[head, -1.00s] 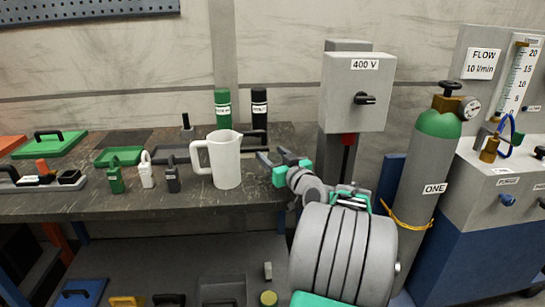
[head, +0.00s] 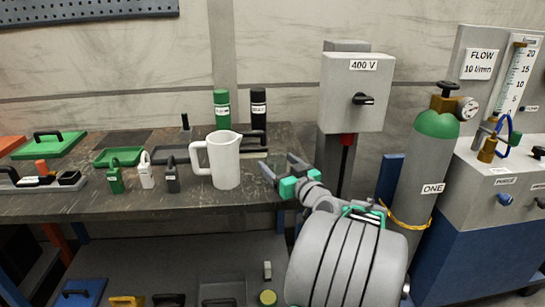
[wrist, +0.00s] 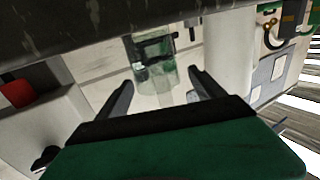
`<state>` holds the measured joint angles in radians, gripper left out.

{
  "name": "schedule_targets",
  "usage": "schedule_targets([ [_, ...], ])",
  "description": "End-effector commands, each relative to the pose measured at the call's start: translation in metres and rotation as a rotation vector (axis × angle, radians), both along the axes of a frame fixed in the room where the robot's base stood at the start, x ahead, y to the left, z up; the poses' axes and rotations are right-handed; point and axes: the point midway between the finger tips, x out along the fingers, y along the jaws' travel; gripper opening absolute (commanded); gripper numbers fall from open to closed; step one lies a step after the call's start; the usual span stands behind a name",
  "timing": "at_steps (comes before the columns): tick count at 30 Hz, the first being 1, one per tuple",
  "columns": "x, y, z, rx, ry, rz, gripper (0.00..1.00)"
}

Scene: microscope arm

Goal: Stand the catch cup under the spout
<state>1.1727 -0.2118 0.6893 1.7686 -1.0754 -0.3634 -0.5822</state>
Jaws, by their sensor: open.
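A white jug (head: 226,165) with a handle on its left and a pouring lip stands upright on the dark bench (head: 235,202), near its front edge. It is the only large cup-like thing I see in the head view; I cannot tell for certain that it is the catch cup. My gripper (head: 279,161) is open and empty, to the right of the jug and apart from it. In the wrist view, its two fingers (wrist: 160,78) are spread, with a pale, partly see-through thing with green in it beyond them. A brass fitting (head: 487,149) hangs at the flow panel; I cannot confirm a spout.
Green, white and grey padlock-like pieces (head: 146,174) stand left of the jug. Green and black bottles (head: 222,111) stand behind it. The 400 V box (head: 352,95) and a green-topped gas cylinder (head: 431,170) stand to the right. A lower shelf (head: 150,262) holds small items.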

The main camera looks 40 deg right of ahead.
Motion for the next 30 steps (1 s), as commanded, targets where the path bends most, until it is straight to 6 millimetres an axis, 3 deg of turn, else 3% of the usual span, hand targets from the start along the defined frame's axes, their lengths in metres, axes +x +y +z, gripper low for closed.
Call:
schedule_targets([
  [5, -0.028, 0.005, -0.002, 0.000, 0.000, -0.003, 0.81],
  [9, -0.065, 0.009, -0.023, 0.002, 0.001, -0.008, 0.81],
  [11, -0.073, 0.012, -0.023, 0.000, -0.001, -0.004, 0.81],
  [24, -0.008, 0.000, -0.025, -0.001, 0.000, 0.005, 0.81],
  [30, 0.004, -0.004, -0.025, 0.001, 0.000, 0.000, 0.81],
])
